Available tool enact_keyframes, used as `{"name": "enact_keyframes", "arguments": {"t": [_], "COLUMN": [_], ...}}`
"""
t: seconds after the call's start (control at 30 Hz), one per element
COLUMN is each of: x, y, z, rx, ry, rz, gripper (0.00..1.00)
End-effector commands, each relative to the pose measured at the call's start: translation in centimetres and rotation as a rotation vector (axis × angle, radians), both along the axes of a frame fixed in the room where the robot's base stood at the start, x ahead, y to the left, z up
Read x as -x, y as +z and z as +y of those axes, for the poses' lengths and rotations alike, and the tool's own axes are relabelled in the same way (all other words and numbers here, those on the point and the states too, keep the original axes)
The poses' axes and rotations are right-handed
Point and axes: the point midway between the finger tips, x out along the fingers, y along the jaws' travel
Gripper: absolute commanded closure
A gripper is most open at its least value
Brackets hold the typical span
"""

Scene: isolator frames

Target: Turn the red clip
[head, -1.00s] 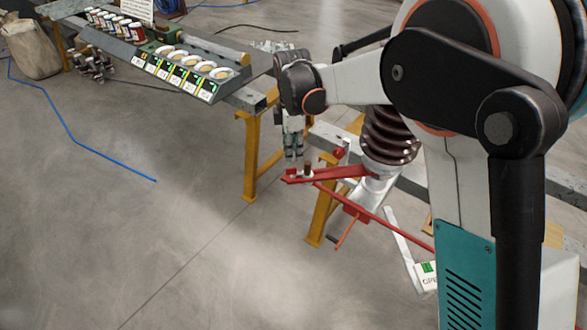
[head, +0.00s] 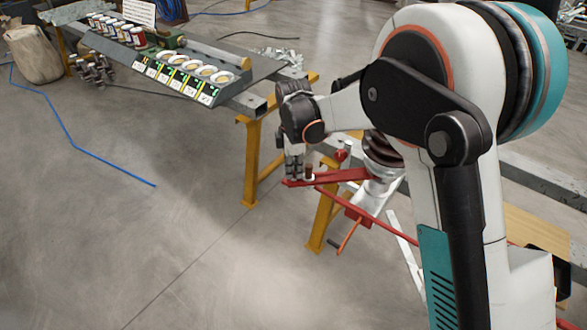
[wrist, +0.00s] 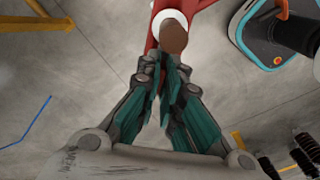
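The red clip is most likely the long red arm (head: 340,175) at the middle of the head view, beneath the brown ribbed insulator (head: 382,155). A brown pin with a white collar (wrist: 172,30) stands on its end in the wrist view; the pin also shows in the head view (head: 309,172). My gripper (head: 294,178) points down at this end, just left of the pin. In the wrist view my gripper (wrist: 163,62) has its teal-padded fingers drawn together, with tips over the red part. I see nothing between them; contact is unclear.
A second red rod (head: 365,215) slants down right below the arm. Yellow trestle legs (head: 252,165) stand behind my gripper. A rack with jars and round dishes (head: 190,70) is at the upper left. A blue cable (head: 80,145) lies on the open floor.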

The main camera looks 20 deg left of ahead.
Motion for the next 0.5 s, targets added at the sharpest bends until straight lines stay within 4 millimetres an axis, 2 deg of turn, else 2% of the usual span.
{"name": "enact_keyframes", "arguments": {"t": [0.3, 0.5], "x": [-0.01, -0.02], "y": [0.03, 0.06], "z": [0.00, 0.01], "rx": [0.000, 0.000], "ry": [-0.011, -0.077], "rz": [0.000, 0.000], "gripper": [1.00, 1.00]}}
